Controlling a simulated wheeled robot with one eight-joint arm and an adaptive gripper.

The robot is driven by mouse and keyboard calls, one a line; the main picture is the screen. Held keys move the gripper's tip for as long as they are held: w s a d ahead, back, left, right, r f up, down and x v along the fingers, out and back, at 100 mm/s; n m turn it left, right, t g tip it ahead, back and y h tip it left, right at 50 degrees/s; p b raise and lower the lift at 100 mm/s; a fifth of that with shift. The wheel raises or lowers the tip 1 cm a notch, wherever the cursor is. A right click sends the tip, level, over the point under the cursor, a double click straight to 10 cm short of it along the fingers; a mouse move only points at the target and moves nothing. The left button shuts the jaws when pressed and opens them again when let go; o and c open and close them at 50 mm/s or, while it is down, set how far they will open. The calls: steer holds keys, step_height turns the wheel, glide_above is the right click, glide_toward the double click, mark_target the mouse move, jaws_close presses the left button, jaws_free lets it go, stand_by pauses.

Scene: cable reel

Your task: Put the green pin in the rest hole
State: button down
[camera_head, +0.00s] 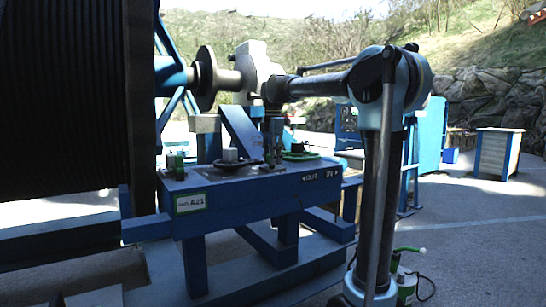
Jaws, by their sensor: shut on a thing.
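My gripper (272,155) points down over the back of the blue bench (250,203), between a dark disc (222,167) and a green-rimmed disc (301,156). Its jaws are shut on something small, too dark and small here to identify. I cannot pick out the green pin for certain. A green block-like piece (175,164) stands at the left end of the bench top. A pale cylinder (230,155) stands upright on the dark disc. The rest hole cannot be made out.
A large dark ribbed reel (62,95) fills the left side. A slanted blue plate (242,131) rises close behind the bench, left of my gripper. The bench front carries a label A21 (191,202). Open paved ground (470,225) lies to the right.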

steer(key=shift+f, duration=0.2)
steer(key=shift+r, duration=0.1)
stand_by(0.5)
steer(key=c, duration=1.1)
jaws_free()
step_height(320, 180, up, 12)
steer(key=shift+d+f, duration=0.1)
